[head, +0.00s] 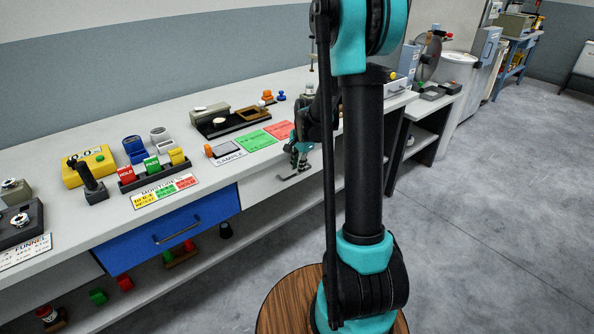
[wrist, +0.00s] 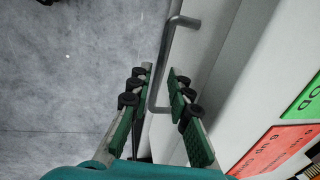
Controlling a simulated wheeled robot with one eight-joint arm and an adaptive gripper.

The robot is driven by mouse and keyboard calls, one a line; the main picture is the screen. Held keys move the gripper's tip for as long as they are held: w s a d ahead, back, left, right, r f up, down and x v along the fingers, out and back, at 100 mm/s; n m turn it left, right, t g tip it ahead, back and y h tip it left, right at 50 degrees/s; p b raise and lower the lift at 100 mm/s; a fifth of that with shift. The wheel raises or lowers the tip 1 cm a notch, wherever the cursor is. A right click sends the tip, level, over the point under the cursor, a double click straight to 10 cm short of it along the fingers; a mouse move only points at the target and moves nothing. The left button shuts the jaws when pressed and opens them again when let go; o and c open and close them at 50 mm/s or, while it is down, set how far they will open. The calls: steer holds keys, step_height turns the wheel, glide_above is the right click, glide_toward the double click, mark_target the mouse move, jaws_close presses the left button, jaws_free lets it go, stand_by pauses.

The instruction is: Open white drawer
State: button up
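The white drawer (head: 258,193) is under the bench top, right of a blue drawer, and its front looks flush with the bench. Its grey bar handle (head: 293,176) shows below my gripper (head: 301,158) in the head view. In the wrist view the handle (wrist: 166,45) runs between my two green-padded fingers. The fingers are apart, with a gap visible beside the bar. Part of the drawer front (wrist: 208,45) shows to the right of the handle. My arm hides the drawer's right part in the head view.
The blue drawer (head: 168,232) is shut, with its own handle. The bench top (head: 120,228) holds trays, labels and coloured blocks. A green card (head: 253,140) and a red card (head: 279,130) lie near its edge. Grey floor (head: 480,210) is clear on the right.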

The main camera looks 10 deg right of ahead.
steer(key=shift+w+f, duration=0.15)
steer(key=shift+f, duration=0.85)
steer(key=shift+c, duration=0.5)
jaws_close()
